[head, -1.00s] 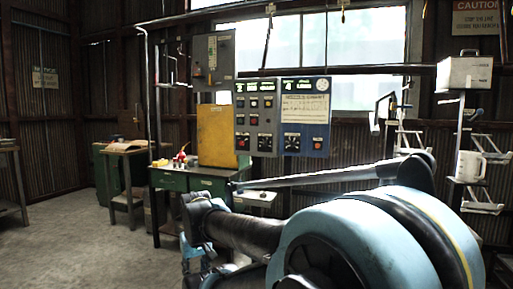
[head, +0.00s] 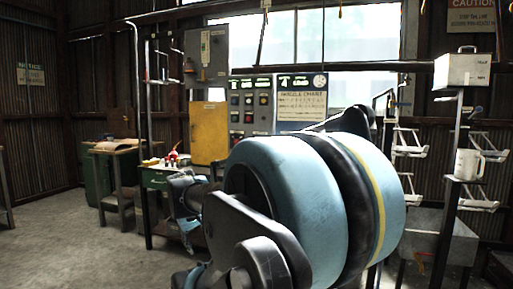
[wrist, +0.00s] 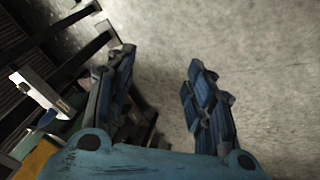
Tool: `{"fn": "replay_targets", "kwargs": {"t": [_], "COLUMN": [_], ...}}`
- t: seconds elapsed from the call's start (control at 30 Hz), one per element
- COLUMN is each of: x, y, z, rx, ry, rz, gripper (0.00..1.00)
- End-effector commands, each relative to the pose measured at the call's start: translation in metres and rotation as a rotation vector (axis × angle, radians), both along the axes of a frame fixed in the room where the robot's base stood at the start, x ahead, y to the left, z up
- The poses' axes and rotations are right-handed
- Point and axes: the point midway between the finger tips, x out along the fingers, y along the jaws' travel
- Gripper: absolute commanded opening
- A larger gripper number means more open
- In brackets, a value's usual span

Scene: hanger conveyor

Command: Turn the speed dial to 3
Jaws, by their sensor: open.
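The grey control panel (head: 250,104) hangs on the back wall in the head view, with rows of buttons on its left part and a chart on its right part. My arm covers its lower right, where a dial showed earlier. The speed dial's setting cannot be read. My gripper (wrist: 158,88) is open in the wrist view, its two blue fingers apart with bare floor between them. The gripper is well away from the panel, and no dial shows in the wrist view. In the head view it is mostly behind my arm.
Open floor (head: 85,245) lies at the left.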

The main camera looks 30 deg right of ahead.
Motion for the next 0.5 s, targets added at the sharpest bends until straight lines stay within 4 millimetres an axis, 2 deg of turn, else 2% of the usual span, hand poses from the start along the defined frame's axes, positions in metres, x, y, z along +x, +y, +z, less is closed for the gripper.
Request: {"fn": "replay_targets", "kwargs": {"t": [0.03, 0.1, 0.5], "x": [0.018, 0.041, 0.166], "y": [-0.016, -0.040, -0.170], "z": [0.014, 0.031, 0.130], "rx": [-0.054, -0.138, -0.628], "ry": [-0.018, -0.041, -0.091], "rz": [0.003, 0.017, 0.138], "gripper": [0.49, 0.49, 0.49]}}
